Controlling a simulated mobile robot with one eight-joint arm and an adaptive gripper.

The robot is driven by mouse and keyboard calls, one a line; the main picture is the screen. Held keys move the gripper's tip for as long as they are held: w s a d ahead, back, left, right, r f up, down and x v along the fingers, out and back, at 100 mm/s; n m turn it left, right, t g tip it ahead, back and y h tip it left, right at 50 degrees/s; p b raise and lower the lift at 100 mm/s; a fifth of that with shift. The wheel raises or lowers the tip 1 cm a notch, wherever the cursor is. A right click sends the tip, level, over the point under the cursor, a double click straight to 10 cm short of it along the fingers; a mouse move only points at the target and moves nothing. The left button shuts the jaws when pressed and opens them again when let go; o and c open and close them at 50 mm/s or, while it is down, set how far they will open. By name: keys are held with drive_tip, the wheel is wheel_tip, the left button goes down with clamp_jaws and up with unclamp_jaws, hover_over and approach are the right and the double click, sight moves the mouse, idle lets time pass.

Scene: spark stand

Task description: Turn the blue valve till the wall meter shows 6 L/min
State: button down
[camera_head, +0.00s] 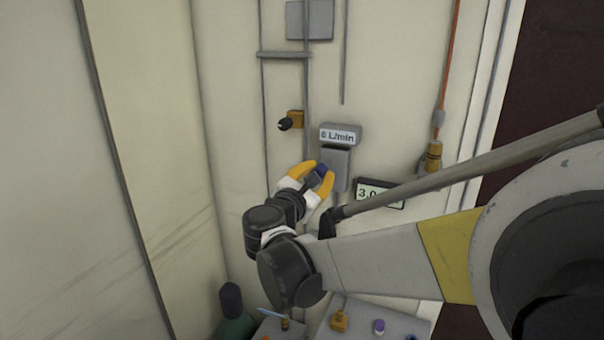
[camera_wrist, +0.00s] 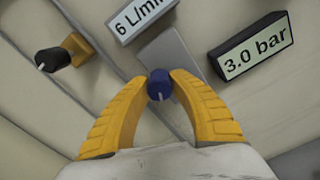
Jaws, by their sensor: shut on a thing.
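The blue valve (camera_wrist: 158,85) is a small round knob with a pale pointer line, on a grey wall box (camera_head: 337,168). My gripper (camera_wrist: 158,88) has its two yellow fingers closed on the sides of the valve. In the head view my gripper (camera_head: 319,179) reaches up to the wall, and the blue valve (camera_head: 321,170) shows between its fingertips. The wall meter (camera_head: 340,134) above reads "6 L/min". In the wrist view the meter (camera_wrist: 140,18) is cut off at the top edge.
A black knob (camera_head: 285,124) on an orange block is left of the meter. A display (camera_head: 380,193) reading "3.0 bar" (camera_wrist: 252,46) is at right. An orange cable with a yellow fitting (camera_head: 433,157) hangs further right. A grey surface (camera_head: 405,322) below holds small items.

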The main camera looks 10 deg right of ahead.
drive_tip(key=shift+n, duration=0.6)
drive_tip(key=c, duration=1.1)
unclamp_jaws()
drive_tip(key=shift+c, duration=0.2)
drive_tip(key=v, duration=1.2)
